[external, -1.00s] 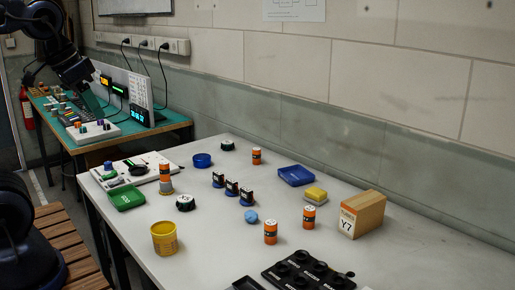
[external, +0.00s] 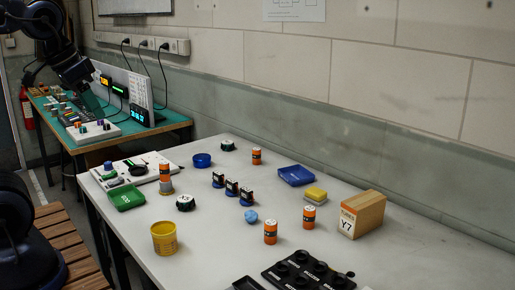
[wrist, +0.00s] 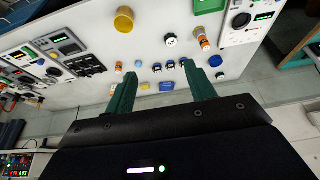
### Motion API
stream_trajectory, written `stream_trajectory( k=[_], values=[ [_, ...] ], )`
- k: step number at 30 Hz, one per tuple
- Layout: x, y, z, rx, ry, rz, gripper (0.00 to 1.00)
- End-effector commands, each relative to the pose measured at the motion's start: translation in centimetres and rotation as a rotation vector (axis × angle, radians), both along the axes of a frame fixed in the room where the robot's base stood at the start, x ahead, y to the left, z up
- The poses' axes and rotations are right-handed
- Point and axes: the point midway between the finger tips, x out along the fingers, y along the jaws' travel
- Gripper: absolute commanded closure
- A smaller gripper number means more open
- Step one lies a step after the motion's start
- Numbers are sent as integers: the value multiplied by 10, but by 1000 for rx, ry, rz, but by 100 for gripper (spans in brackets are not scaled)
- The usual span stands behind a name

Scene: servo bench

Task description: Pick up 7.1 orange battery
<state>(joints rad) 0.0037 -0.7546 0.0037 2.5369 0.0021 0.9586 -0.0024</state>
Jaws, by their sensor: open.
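Several orange batteries with dark bands stand upright on the white table. One is at the back (external: 257,156), one on a grey base at the left (external: 165,172), and two at the front middle (external: 270,232) and (external: 308,217). Their labels are too small to read, so I cannot tell which is 7.1. In the wrist view an orange battery (wrist: 204,42) shows beyond the right finger and another (wrist: 118,67) near the left finger. My gripper (wrist: 158,70) is open and empty, its green fingers apart. In the external view it hangs at the upper left, well away from the batteries.
A yellow cup (external: 164,238), green tray (external: 127,197), blue tray (external: 296,176), Y7 box (external: 362,214) and black holder (external: 305,270) stand around the batteries. Several dark-blue parts (external: 232,188) sit mid-table. A green-topped bench (external: 175,132) with instruments stands at the left.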

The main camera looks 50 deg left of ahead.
Motion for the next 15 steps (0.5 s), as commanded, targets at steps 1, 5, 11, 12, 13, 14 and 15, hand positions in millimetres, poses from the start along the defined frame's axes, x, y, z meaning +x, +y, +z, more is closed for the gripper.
stream_trajectory(
  k=[1, 5, 11, 12, 13, 14, 15],
  values=[
    [0, 0, 0, 0, 0, 0, 45],
    [0, 0, 0, 0, 0, 0, 45],
    [7, -3, -1, -8, 5, -22, 45],
    [12, -5, -1, -13, 9, -36, 45],
    [17, -7, -2, -18, 11, -50, 45],
    [22, -9, -2, -25, 14, -66, 45],
    [29, -13, -4, -34, 20, -89, 45]
  ],
)
